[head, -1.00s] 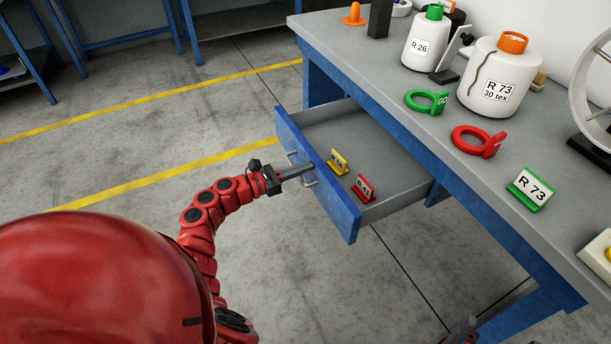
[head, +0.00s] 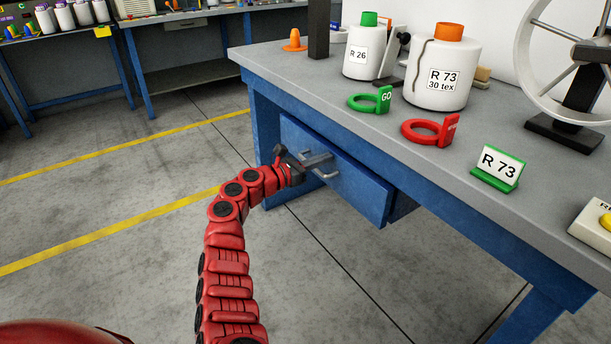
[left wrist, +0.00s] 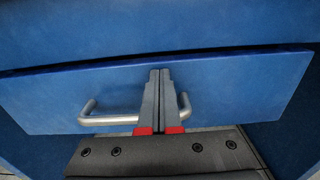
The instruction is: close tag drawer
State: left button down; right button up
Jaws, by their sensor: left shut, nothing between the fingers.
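The tag drawer (head: 350,185) is under the bench, its blue front close in below the tabletop edge. Its inside and the tags in it are hidden. I cannot tell whether a small gap remains behind the front. Its metal handle (head: 325,174) also shows in the left wrist view (left wrist: 108,119). My left gripper (head: 322,160) is shut and empty, its fingertips at the drawer front (left wrist: 230,85). In the left wrist view the closed fingers (left wrist: 158,75) point at the front, within the handle's span. My right gripper is out of view.
On the grey benchtop (head: 300,80) stand white bobbins (head: 440,75), a green ring (head: 370,100), a red ring (head: 430,132), an R 73 card (head: 497,168) and a wheel (head: 575,60). The floor left of the bench is clear.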

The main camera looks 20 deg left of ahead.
pick_arm(q)
jog(key=shift+b+x, duration=0.35)
jog(key=shift+x, duration=0.6)
jog(key=shift+r, duration=0.35)
jog(key=shift+s, duration=0.1)
